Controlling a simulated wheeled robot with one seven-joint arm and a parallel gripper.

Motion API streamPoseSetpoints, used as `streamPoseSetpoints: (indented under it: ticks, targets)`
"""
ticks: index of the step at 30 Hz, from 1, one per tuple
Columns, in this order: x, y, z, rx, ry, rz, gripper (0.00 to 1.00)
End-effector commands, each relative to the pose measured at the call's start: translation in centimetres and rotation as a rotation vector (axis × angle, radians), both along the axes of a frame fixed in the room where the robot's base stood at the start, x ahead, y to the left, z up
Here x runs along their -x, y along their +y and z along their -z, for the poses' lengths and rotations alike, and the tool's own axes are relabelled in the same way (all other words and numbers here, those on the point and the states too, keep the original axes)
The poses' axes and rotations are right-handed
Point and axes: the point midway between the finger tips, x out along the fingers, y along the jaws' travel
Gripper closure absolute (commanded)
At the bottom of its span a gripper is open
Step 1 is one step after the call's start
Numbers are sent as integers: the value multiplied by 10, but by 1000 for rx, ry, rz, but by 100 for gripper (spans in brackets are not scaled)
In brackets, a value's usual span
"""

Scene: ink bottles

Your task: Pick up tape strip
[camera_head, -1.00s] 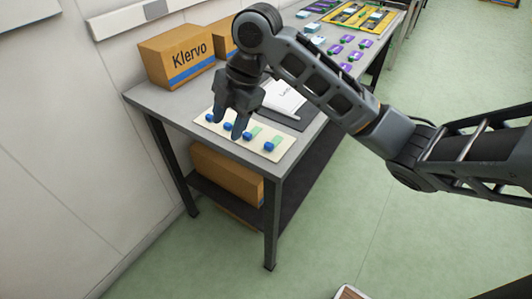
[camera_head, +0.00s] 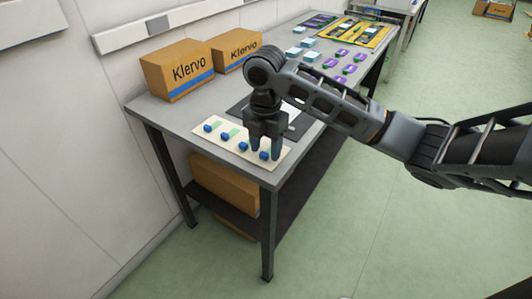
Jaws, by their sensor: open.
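A cream board (camera_head: 200,136) lies near the front edge of the grey table. On it is a row of small blue pieces, such as the leftmost one (camera_head: 208,128), with pale green strips (camera_head: 234,131) beside them; these look like the tape strips. My gripper (camera_head: 264,157) points down over the right end of the board. Its jaws are open, one finger on each side of the rightmost blue piece (camera_head: 264,155). I cannot tell whether the fingers touch it or the board. The gripper hides part of the strips behind it.
Two Klervo boxes (camera_head: 177,71) stand by the wall at the table's back left. A dark mat (camera_head: 240,110) lies behind the board. Purple and pale blue items and a yellow tray (camera_head: 366,32) lie farther along the table. A box (camera_head: 222,187) sits on the lower shelf.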

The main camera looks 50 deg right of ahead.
Motion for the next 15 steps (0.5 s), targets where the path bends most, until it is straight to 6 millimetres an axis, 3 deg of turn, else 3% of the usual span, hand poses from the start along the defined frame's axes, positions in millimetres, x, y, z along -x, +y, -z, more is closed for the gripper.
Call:
streamPoseSetpoints:
  ticks: [9,15]
  targets:
    - [0,0,6,0,0,-1,47]
    - [0,0,6,0,0,-1,66]
